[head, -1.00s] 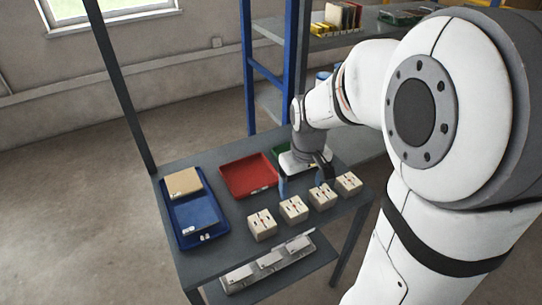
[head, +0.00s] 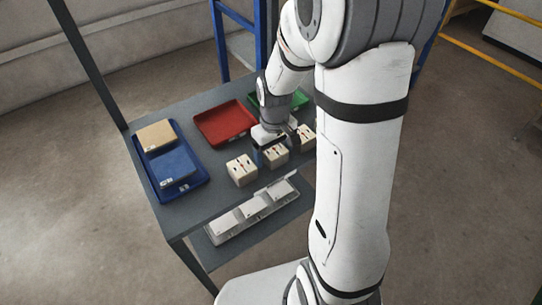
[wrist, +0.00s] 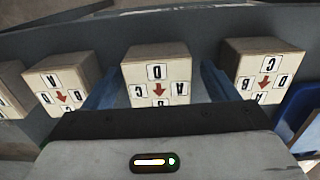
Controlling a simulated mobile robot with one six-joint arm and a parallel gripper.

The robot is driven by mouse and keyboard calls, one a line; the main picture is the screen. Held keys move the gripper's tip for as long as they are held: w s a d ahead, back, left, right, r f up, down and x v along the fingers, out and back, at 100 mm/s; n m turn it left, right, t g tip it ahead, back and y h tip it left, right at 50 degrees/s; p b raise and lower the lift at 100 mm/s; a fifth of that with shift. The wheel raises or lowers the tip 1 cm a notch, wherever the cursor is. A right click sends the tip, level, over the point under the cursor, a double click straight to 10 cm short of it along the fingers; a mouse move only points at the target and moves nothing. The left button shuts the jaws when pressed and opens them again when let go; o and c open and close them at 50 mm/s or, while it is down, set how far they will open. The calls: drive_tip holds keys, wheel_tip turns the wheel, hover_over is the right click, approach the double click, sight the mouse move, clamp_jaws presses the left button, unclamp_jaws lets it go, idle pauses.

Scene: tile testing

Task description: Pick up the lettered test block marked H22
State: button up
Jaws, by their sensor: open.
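Several pale cubes with letter labels and red arrows stand in a row on the grey table (head: 205,203). The head view shows a left block (head: 241,171), a second block (head: 274,156) and a third block (head: 305,136). My gripper (head: 275,150) is open at the second block, a blue finger to each side. In the wrist view, this middle block (wrist: 155,58) lies between the fingers of my gripper (wrist: 158,90). Neighbouring blocks stand at right (wrist: 262,68) and left (wrist: 60,82), with another cut off at the left edge. Single letters A to D show; I cannot read H22 on any block.
A red tray (head: 224,124) and a green tray (head: 294,98) lie behind the row. A blue tray (head: 196,185) at left holds a tan box (head: 156,135) and a blue box (head: 175,166). A rack with white boxes (head: 250,213) is below the front edge.

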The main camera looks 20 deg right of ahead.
drive_tip(key=shift+c, duration=0.2)
drive_tip(key=c, duration=1.3)
drive_tip(key=shift+r, duration=0.1)
